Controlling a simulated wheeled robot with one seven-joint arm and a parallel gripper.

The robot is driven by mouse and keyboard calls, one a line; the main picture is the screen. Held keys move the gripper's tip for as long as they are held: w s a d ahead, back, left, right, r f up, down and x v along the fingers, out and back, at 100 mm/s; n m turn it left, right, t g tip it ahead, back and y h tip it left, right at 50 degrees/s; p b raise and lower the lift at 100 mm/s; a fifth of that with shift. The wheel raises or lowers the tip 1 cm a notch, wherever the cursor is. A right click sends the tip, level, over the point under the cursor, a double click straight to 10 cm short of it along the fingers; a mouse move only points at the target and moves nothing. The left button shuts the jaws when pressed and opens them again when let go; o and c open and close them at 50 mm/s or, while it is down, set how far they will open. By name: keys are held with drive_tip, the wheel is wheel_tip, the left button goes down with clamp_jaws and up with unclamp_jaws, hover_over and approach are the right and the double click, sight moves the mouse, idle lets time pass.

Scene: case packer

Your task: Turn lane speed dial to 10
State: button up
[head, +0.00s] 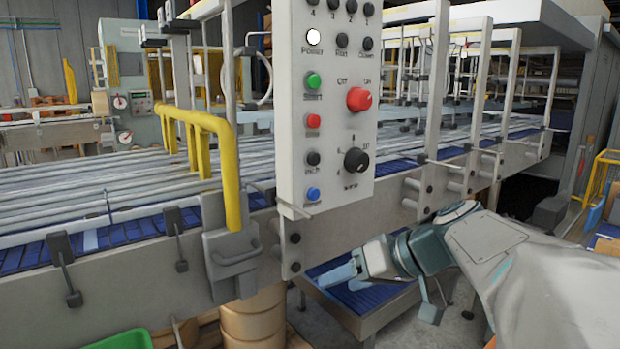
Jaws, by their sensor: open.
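The lane speed dial (356,160) is a black round knob low on the light grey control panel (335,215). Numbers ring it, with 10 at its upper right; its pointer setting is too small to read. A red rotary switch (359,99) marked Off and On sits above it. My gripper (338,273) is below the panel, in front of the conveyor's lower part, pointing left. It is open, apart from the dial, and appears to hold nothing. My arm reaches in from the lower right.
Green, red, black and blue buttons (313,194) line the panel's left side. A yellow guard rail (228,150) stands left of the panel. The conveyor (120,190) runs behind it. A green bin (122,341) and a brown drum (252,318) are below.

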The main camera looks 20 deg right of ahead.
drive_tip(key=w+d+r+n+t, duration=0.2)
drive_tip(key=d+r+t, duration=0.2)
drive_tip(key=d+r, duration=0.35)
drive_tip(key=n+t+b, duration=0.2)
drive_tip(key=t, duration=0.3)
approach(364, 163)
drive_tip(key=p+x, duration=0.3)
drive_tip(key=x, duration=0.5)
drive_tip(key=shift+p, duration=0.4)
